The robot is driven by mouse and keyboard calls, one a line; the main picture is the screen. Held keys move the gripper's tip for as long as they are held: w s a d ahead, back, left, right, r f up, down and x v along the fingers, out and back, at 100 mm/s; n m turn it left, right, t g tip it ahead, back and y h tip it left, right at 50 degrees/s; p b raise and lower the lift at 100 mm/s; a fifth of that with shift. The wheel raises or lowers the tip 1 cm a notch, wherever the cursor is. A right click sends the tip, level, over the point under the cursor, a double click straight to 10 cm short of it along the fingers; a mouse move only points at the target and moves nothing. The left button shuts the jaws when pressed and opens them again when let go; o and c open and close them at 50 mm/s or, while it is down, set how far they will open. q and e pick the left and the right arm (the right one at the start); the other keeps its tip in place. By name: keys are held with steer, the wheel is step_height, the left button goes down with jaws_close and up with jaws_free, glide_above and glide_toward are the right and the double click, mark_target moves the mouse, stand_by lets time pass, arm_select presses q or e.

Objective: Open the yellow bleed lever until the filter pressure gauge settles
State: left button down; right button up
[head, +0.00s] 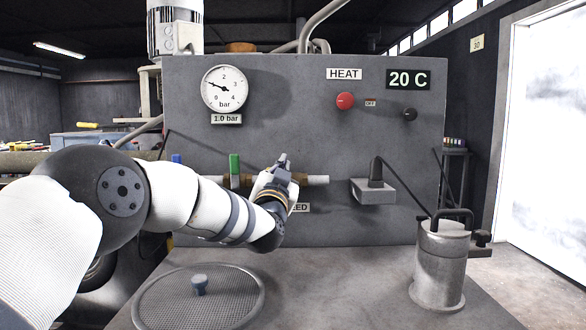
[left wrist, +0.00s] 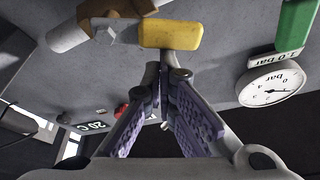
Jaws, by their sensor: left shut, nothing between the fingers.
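The yellow bleed lever (left wrist: 170,35) shows in the left wrist view, on a pipe valve, just beyond my fingertips. In the head view my left gripper and wrist hide it. My left gripper (head: 282,162) is at the pipe on the grey panel, with its fingers shut and empty. In the left wrist view its fingertips (left wrist: 158,75) come together close to the lever; I cannot tell whether they touch it. The pressure gauge (head: 225,89) on the panel has its needle near 1, and the plate below reads 1.0 bar. My right gripper is not in view.
A green lever (head: 234,164) stands upright left of my gripper, with a blue handle (head: 176,158) further left. A grey box (head: 373,192) with a cable juts out at right. A metal canister (head: 440,265) and a round mesh screen (head: 235,300) are in front.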

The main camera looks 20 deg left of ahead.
arm_select(q)
steer(key=shift+a+f+n+y, duration=0.2)
steer(key=shift+n+y, duration=0.2)
steer(key=shift+n, duration=0.35)
steer(key=shift+a+f+n+y, duration=0.15)
steer(key=shift+n+y, duration=0.25)
steer(key=shift+n, duration=0.35)
steer(key=shift+s, duration=0.1)
